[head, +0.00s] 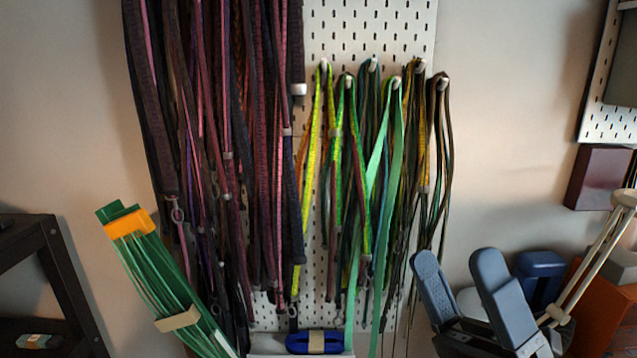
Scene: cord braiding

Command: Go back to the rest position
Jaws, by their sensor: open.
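My gripper (460,289) is at the lower right of the head view, with two blue-grey padded fingers pointing up. The fingers are apart, and nothing shows between them. It is in front of the wall, to the right of the lowest hanging cords. Many dark purple and maroon cords (215,150) hang on the left of a white pegboard (365,25). Yellow, green, teal and olive cords (385,170) hang from pegs at its middle and right. The lower ends of several cords are hidden or run out of view.
A green strap bundle with an orange band (130,224) leans at the lower left, near a dark frame (60,270). A blue item (315,342) lies below the pegboard. A dark red box (598,177) is at the right. The wall above my gripper is clear.

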